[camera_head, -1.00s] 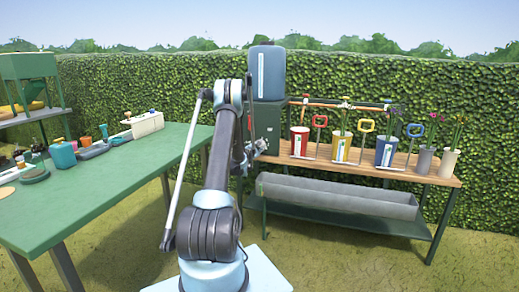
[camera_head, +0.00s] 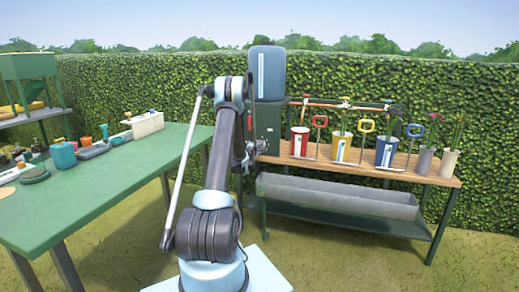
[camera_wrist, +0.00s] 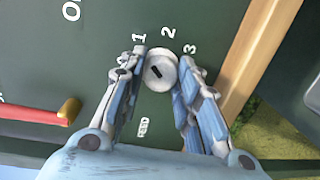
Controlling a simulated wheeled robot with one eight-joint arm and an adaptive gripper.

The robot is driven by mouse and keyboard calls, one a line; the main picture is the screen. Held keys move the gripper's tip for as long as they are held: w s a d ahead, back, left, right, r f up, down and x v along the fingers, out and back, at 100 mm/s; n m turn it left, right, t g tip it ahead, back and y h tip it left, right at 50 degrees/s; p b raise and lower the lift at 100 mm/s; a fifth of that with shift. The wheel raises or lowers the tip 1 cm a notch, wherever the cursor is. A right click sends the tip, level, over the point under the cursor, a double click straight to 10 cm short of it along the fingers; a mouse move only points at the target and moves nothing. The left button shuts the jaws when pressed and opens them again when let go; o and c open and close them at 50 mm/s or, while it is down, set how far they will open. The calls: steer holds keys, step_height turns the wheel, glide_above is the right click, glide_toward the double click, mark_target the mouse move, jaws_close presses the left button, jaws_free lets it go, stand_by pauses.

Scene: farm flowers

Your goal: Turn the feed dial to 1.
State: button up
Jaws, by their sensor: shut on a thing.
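The feed dial (camera_wrist: 161,72) is a round, pale knob with a short dark mark on the green panel (camera_wrist: 60,75) in the wrist view. The numbers 1, 2 and 3 are printed around its upper side, and the word FEED is below it. The dark mark is small, and I cannot tell which number it points to. My gripper (camera_wrist: 162,70) has one finger on each side of the dial and is shut on it. In the head view my gripper (camera_head: 254,148) is at the front of the green feeder box (camera_head: 268,122); the dial is hidden there.
A red lever (camera_wrist: 35,114) with a brass tip is left of the dial. A blue tank (camera_head: 266,72) stands on the box. Pots stand on the wooden bench (camera_head: 325,160) to the right, above a grey trough (camera_head: 335,195). A green table (camera_head: 110,185) is at the left.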

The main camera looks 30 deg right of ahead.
steer(key=shift+s+d, duration=0.15)
steer(key=shift+s, duration=0.05)
steer(key=o, duration=1.1)
steer(key=shift+f, duration=0.1)
steer(key=shift+w, duration=0.1)
steer(key=shift+a, duration=0.3)
steer(key=v, duration=1.1)
steer(key=shift+s+a, duration=0.15)
steer(key=shift+s, duration=0.1)
